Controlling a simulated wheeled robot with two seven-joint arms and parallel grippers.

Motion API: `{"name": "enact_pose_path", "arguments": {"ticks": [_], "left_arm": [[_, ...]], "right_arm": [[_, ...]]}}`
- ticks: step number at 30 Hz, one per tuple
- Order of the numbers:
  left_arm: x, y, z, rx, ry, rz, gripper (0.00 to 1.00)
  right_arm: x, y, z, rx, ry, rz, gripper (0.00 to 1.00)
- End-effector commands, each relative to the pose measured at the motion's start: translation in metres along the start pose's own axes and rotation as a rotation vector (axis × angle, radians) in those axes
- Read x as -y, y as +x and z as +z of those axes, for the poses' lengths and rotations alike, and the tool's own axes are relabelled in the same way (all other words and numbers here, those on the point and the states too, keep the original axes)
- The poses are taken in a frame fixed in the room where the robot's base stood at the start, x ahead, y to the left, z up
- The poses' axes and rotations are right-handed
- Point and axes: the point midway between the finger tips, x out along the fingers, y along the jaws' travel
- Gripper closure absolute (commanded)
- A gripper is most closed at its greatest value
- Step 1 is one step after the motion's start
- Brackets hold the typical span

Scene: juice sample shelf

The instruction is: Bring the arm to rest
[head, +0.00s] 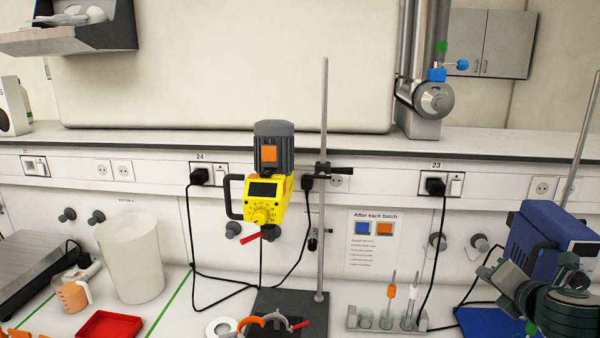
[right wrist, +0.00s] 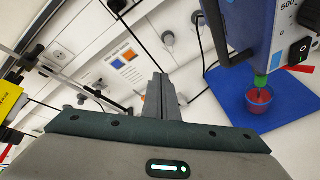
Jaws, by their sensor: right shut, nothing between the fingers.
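My right gripper (head: 500,279) is at the lower right of the head view, in front of the blue stirrer (head: 555,245) and partly covering it. In the right wrist view its fingers (right wrist: 160,98) are together and hold nothing. They point toward the wall and bench. The blue stirrer (right wrist: 262,35) also shows there, to the right of the fingers and apart from them. My left gripper is not in view.
A yellow stirrer (head: 265,200) hangs on a stand beside a rod (head: 322,200). A glassware rack (head: 385,320) stands left of my gripper. A beaker with red contents (right wrist: 258,98) is under the blue stirrer. A white container (head: 130,260) and red tray (head: 108,326) are at left.

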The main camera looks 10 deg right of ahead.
Motion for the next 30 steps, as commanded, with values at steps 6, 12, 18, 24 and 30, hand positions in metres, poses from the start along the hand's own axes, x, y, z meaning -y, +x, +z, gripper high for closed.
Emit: {"name": "enact_pose_path", "arguments": {"ticks": [6, 12, 18, 24, 30], "left_arm": [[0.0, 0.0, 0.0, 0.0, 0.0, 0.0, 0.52], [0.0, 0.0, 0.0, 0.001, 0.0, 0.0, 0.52], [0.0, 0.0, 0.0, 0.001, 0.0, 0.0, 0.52], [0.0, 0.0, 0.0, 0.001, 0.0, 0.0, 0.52], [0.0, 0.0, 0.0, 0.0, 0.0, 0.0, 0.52]], "right_arm": [[0.045, 0.003, -0.081, -0.076, 0.297, -0.079, 1.0], [0.081, -0.005, -0.151, -0.119, 0.561, -0.176, 1.0], [0.112, -0.025, -0.22, -0.144, 0.824, -0.296, 1.0], [0.138, -0.053, -0.287, -0.147, 1.085, -0.436, 1.0], [0.155, -0.09, -0.35, -0.124, 1.34, -0.594, 1.0]]}}
